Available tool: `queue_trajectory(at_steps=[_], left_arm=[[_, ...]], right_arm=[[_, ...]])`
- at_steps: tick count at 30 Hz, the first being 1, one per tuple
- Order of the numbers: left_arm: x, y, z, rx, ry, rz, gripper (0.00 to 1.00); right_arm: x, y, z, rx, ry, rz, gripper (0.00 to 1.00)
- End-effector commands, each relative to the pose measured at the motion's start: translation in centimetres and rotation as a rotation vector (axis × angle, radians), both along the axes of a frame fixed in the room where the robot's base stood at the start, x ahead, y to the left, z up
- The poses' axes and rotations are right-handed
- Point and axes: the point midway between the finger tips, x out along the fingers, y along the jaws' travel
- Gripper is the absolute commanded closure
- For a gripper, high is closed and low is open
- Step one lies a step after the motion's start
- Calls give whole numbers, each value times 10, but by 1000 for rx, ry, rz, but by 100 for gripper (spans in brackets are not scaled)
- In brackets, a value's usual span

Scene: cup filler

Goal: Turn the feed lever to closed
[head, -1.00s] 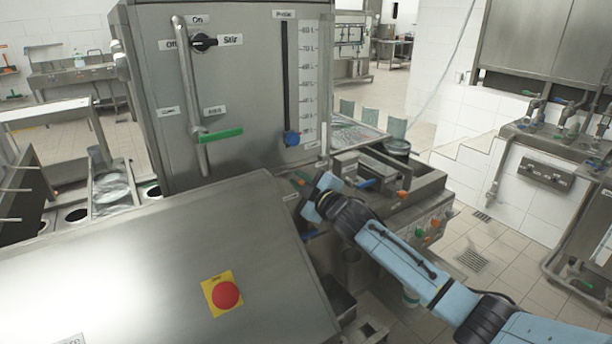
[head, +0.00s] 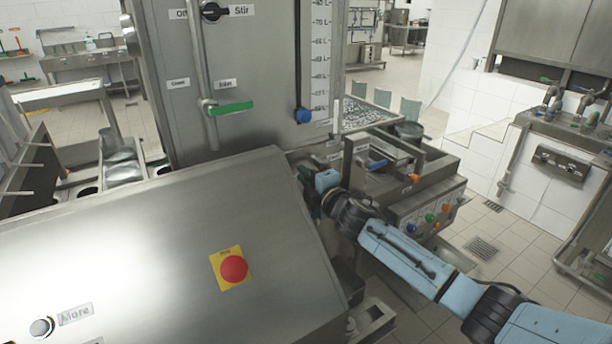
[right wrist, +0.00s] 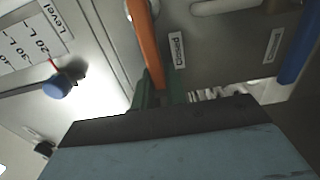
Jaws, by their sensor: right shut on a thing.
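The feed lever seems to be the orange lever (right wrist: 148,45) in the right wrist view, beside a label (right wrist: 177,50) that reads "Closed". The green fingers of my right gripper (right wrist: 157,88) are shut on its lower end. In the head view my right gripper (head: 310,192) is low at the machine's right side, partly hidden by the edge of the sloped steel cover, and the orange lever cannot be made out there. My left gripper is in neither view.
The sloped steel cover (head: 130,230) with a red stop button (head: 233,269) fills the lower left. A green-handled lever (head: 230,109) and a level gauge with a blue knob (head: 303,116) are on the tank. A blue handle (right wrist: 298,50) is near the wrist. Open floor lies right.

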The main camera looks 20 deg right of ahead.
Motion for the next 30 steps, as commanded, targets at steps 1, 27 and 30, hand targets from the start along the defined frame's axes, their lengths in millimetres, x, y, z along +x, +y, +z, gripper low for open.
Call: queue_trajectory(at_steps=[1, 27, 30], left_arm=[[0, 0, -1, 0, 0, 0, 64], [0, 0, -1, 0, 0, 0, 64], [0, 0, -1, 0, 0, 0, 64]], right_arm=[[0, 0, -1, -8, 0, 1, 100], [0, 0, -2, -16, -2, 0, 65], [-2, -1, -2, -16, -2, 0, 65]])
